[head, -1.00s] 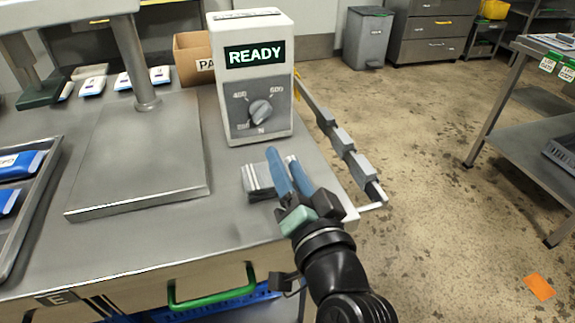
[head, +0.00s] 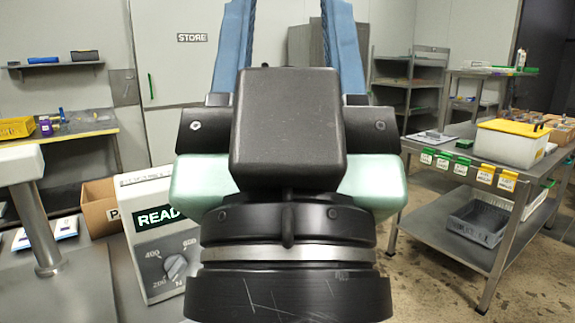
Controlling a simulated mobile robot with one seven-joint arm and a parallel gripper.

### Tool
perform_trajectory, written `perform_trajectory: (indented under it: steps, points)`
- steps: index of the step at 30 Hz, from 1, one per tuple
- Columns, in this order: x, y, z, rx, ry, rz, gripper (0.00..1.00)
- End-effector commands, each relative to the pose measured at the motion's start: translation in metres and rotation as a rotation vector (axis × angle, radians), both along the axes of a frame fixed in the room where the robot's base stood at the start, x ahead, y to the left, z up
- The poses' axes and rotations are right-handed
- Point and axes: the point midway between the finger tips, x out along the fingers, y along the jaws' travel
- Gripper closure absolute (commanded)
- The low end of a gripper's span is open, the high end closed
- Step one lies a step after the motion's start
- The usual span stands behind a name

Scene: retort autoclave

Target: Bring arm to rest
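My gripper (head: 290,40) fills the middle of the head view, raised close to the camera and pointing up. Its two blue fingers stand wide apart, with nothing visible between them. The fingertips run out of the top of the picture. The gripper's dark body and pale green sides hide much of the scene behind it.
A white tester box (head: 158,240) with a READY display and a dial stands on the bench at lower left, partly behind my gripper. A cardboard box (head: 100,208) is beside it. A steel cart (head: 455,237) with a white, yellow-lidded box (head: 512,143) stands at right.

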Motion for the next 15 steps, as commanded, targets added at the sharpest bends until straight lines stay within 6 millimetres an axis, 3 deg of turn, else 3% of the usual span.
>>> perform_trajectory:
  steps: [1, 15]
  points:
    - [0.000, 0.000, 0.035, 0.001, 0.001, 0.001, 0.53]
    - [0.002, 0.001, 0.171, 0.001, 0.006, 0.005, 0.53]
